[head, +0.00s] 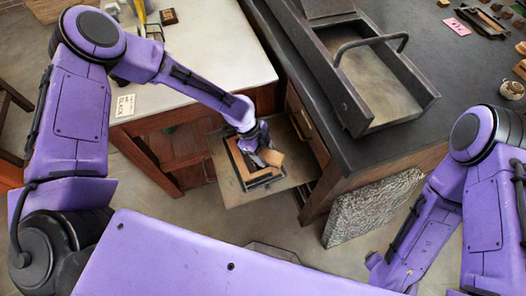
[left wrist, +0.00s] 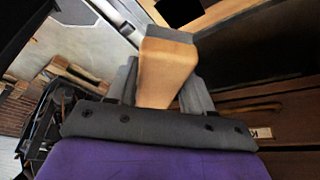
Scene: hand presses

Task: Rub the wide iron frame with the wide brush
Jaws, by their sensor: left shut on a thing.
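My left gripper (head: 262,152) is shut on the wide brush (head: 271,158), whose tan wooden body shows beside the fingers. In the left wrist view the brush (left wrist: 166,62) stands up between the two grey fingers of the gripper (left wrist: 160,92). The wide iron frame (head: 264,181) is a dark rectangular frame lying on a pull-out board between the counters. The gripper and brush are over the frame's right part and hide some of it. I cannot tell whether the brush touches it. My right gripper is not in view.
The pull-out board (head: 232,197) stands between a pale-topped cabinet (head: 215,40) and a dark counter (head: 300,70). A long dark tray with a handle (head: 385,92) lies on that counter. A speckled stone slab (head: 370,208) leans against its front.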

